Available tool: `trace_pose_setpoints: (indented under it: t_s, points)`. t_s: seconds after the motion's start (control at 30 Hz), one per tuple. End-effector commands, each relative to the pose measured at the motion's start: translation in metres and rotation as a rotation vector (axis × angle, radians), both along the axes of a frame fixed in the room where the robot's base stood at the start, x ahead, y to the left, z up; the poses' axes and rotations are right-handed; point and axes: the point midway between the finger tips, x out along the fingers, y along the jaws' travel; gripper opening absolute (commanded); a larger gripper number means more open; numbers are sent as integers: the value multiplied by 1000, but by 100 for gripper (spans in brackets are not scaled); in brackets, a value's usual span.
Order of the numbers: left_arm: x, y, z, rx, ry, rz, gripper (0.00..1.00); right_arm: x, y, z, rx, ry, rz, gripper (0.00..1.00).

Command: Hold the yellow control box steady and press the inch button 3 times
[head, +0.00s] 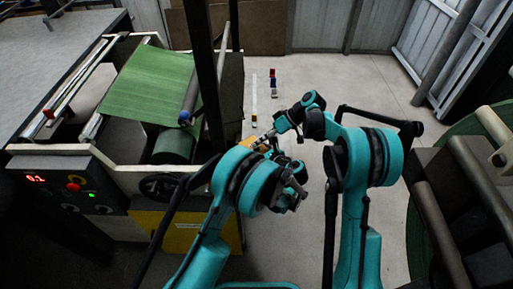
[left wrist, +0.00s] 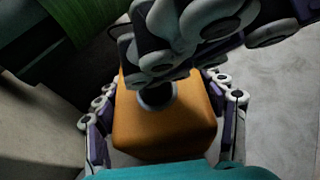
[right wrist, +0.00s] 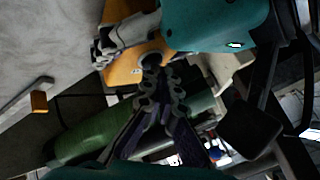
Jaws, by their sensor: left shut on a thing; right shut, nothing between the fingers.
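The yellow control box (left wrist: 165,135) shows as an orange-yellow block in the left wrist view. My left gripper (left wrist: 165,108) is shut on it, with a finger along each side. A dark round part (left wrist: 158,97) sits on its face, mostly covered by my right gripper (right wrist: 152,72). The right gripper is shut and empty, its fingertips at that round part; I cannot tell whether they touch it. The box also shows in the right wrist view (right wrist: 122,72). In the head view, arms hide most of the box. No label for the inch button is readable.
A machine with a green sheet (head: 150,85) over rollers stands at the left. Its dark panel (head: 62,187) has a red display and several knobs. Small coloured items (head: 273,82) stand on the floor beyond. Dark rollers (head: 480,165) are at the right. Open floor lies behind.

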Motion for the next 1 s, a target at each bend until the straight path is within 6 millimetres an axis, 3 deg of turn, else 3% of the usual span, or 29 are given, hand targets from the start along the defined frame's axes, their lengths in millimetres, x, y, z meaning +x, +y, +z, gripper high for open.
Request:
trace_pose_setpoints:
  t_s: [0.67,1.0]
  points:
    - [0,0,-2,-3,2,0,33,0,0,-5,0,0,0,0]
    - [0,0,-2,-3,2,0,33,0,0,8,0,0,0,0]
